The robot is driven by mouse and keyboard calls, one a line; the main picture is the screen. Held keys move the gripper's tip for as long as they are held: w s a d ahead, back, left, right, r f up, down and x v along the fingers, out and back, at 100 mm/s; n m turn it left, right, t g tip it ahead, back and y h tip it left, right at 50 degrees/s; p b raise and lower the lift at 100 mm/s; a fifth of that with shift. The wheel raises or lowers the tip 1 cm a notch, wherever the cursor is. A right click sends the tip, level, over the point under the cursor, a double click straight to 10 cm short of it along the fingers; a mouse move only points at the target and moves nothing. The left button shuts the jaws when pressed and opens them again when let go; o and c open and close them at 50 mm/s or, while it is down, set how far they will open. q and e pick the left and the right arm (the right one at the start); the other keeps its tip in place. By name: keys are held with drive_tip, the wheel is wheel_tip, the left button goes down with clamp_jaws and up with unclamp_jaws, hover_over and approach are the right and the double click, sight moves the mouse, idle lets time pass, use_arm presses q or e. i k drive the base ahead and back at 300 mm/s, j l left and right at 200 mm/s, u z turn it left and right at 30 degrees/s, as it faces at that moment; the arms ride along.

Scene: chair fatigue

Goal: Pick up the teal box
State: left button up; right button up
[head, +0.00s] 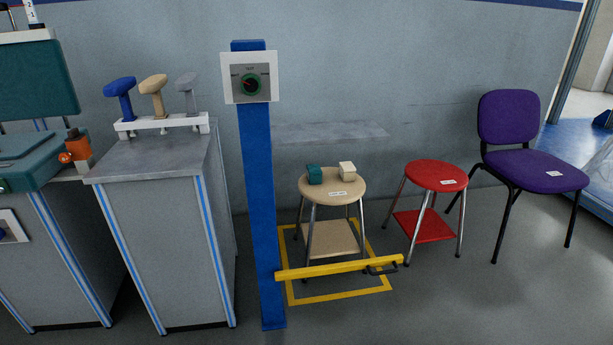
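The teal box (314,174) is a small dark teal block on the left part of the round seat of a beige stool (333,190). A cream block (347,172) sits on the same seat, a little to the right of the teal box and apart from it. A small white label lies on the seat in front of both. Neither of my grippers shows in the head view.
A blue post (257,200) with a dial panel stands left of the stool. A yellow bar (335,269) crosses low in front of it. A red stool (437,175) and a purple chair (527,165) stand to the right. A grey cabinet (165,240) is at left. Front floor is clear.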

sight(314, 174)
drive_tip(key=i+l+u, duration=0.1)
drive_tip(key=u, duration=0.3)
drive_tip(key=i+l+u, duration=0.1)
drive_tip(key=u, duration=0.35)
drive_tip(key=l+u, duration=0.2)
drive_tip(key=u, duration=0.2)
drive_tip(key=i+l+u, duration=0.15)
drive_tip(key=l+u, duration=0.3)
drive_tip(key=l, duration=0.95)
drive_tip(key=l+u, duration=0.45)
drive_tip(key=l, duration=1)
drive_tip(key=k, duration=0.05)
